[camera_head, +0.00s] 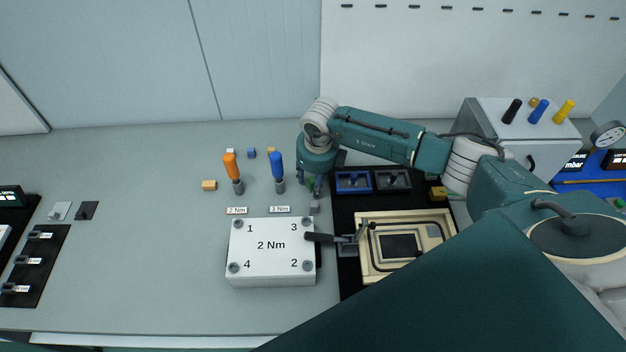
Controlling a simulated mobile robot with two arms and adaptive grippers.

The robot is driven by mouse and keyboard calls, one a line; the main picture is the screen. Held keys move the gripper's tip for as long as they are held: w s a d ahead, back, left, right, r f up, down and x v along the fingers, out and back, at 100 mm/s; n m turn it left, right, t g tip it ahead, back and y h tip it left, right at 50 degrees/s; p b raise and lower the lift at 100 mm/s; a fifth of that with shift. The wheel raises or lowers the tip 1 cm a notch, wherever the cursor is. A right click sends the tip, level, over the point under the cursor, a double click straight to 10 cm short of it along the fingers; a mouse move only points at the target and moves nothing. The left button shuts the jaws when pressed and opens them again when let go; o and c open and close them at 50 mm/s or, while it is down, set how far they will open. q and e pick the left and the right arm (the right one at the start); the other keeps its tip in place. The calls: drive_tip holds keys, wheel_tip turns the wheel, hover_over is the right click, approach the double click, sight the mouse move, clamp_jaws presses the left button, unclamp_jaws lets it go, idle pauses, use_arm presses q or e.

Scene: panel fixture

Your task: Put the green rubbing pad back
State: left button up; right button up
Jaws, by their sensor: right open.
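My right arm reaches in from the right, and its gripper (313,186) points down at the bench just left of the black mat (349,265). The gripper is open. A small patch of green shows at its fingertips; I cannot tell whether this is the green rubbing pad, which I do not see clearly anywhere else. A blue-rimmed tray (353,190) and a dark-rimmed tray (394,189) stand side by side on the mat, right of the gripper. My left gripper is not in view.
A white box marked 2 Nm (270,265) stands in front of the gripper. An orange screwdriver (231,165) and a blue screwdriver (277,165) stand close on its left. A beige framed fixture (367,252) with a toggle clamp lies on the mat.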

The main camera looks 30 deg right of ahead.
wheel_tip(320, 180, up, 12)
drive_tip(key=s+b, duration=0.2)
drive_tip(key=b, duration=0.1)
drive_tip(key=shift+b, duration=0.3)
drive_tip(key=shift+a, duration=0.1)
